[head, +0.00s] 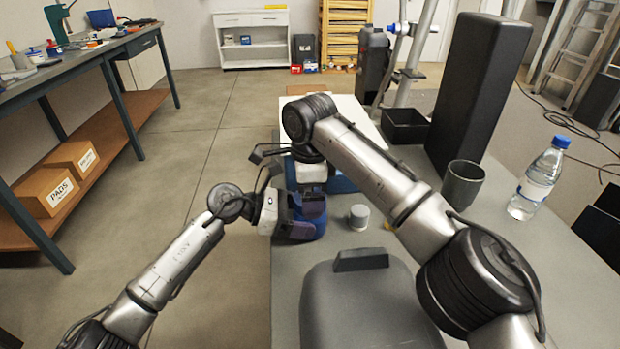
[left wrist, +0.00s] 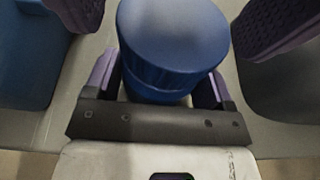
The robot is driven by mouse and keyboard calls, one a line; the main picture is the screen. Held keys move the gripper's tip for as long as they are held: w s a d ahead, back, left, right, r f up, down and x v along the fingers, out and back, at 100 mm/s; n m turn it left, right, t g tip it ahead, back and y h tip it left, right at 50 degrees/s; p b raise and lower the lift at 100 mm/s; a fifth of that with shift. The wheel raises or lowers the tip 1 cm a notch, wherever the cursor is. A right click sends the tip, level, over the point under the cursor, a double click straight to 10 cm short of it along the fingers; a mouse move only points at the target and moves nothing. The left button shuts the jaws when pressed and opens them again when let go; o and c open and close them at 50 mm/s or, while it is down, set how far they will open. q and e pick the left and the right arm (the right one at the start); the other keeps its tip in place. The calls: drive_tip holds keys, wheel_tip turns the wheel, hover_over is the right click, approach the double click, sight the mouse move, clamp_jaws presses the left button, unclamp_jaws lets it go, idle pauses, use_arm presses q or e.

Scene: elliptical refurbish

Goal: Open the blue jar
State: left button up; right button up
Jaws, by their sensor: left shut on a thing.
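The blue jar (head: 304,230) stands on the near left part of the grey table. In the left wrist view its smooth blue top (left wrist: 175,30) and ribbed side face the camera, and no opening shows. My left gripper (head: 300,208) is shut on the jar from the left, with a purple finger on each side of it. My right gripper (head: 313,188) hangs above the jar, pointing down. In the left wrist view two purple fingers (left wrist: 178,20), set wide apart, flank the jar top without touching it. The right fingertips are mostly hidden in the head view.
A small white-lidded pot (head: 358,217) stands right of the jar. A grey cup (head: 462,184), a water bottle (head: 537,180), a black tray (head: 405,125) and a tall black block (head: 478,88) stand farther right. A dark grey case (head: 360,305) fills the near table.

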drive_tip(key=shift+f, duration=0.7)
drive_tip(key=c, duration=0.9)
drive_tip(key=n, duration=0.6)
drive_tip(key=shift+n, duration=0.3)
drive_tip(key=o, duration=1)
